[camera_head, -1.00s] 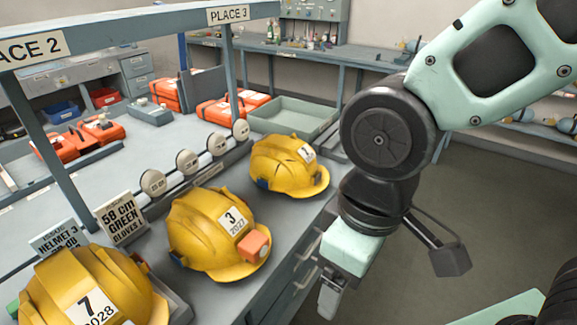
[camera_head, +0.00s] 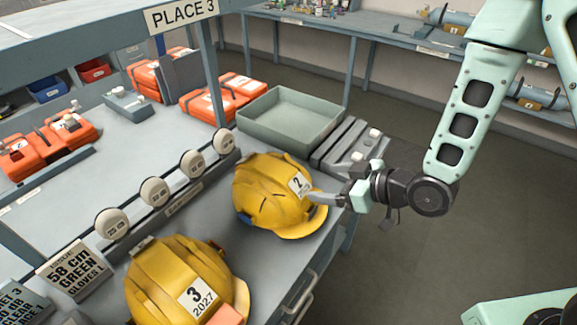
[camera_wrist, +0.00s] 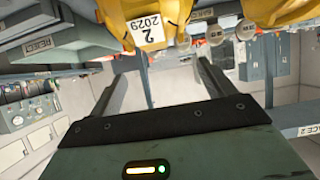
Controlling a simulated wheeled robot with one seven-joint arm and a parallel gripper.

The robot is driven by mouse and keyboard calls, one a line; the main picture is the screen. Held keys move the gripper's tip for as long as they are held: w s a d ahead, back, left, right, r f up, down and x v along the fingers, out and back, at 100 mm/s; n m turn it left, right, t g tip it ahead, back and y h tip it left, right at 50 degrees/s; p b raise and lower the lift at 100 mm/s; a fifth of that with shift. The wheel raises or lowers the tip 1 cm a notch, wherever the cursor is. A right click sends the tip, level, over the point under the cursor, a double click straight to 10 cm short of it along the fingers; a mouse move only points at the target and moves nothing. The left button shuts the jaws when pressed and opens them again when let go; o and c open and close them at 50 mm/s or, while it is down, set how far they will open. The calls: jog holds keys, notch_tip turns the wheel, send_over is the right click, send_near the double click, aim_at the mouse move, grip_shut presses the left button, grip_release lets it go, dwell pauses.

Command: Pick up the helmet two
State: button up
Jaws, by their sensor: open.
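Helmet two (camera_head: 262,200) is a yellow hard hat with a white label marked 2, on the grey bench in the head view. In the wrist view the helmet (camera_wrist: 120,22) shows at the top edge, its label reading 2 and 2029. My gripper (camera_head: 322,198) is at the helmet's right side, its fingers pointing left toward the label. In the wrist view my gripper (camera_wrist: 162,72) has its two fingers wide apart with nothing between them. Whether a fingertip touches the shell is not clear.
Another yellow helmet (camera_head: 180,285), marked 3 and 2027, sits nearer in front. Round white discs (camera_head: 155,192) stand on a rail behind the helmets. A green-grey tray (camera_head: 290,118) and a grey ribbed object (camera_head: 345,148) lie beyond.

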jog(key=w+b, duration=0.1)
jog(key=b, duration=0.2)
jog(key=w+b, duration=0.1)
jog(key=b, duration=0.2)
jog(key=shift+w+f+t+y+b, duration=0.15)
jog(key=shift+f+t+y+b, duration=0.15)
jog(key=shift+f+y+b, duration=0.1)
jog(key=b, duration=0.5)
jog(key=shift+w+a+f, duration=0.1)
jog(key=shift+a, duration=0.3)
jog(key=p, duration=0.2)
send_near(275, 168)
jog(key=x, duration=0.4)
jog(key=shift+a, duration=0.15)
jog(key=p+x, duration=0.1)
jog(key=x, duration=0.3)
jog(key=shift+p, duration=0.35)
jog(key=shift+w+a+f, duration=0.25)
jog(key=shift+w+a, duration=0.2)
jog(key=c, duration=1.7)
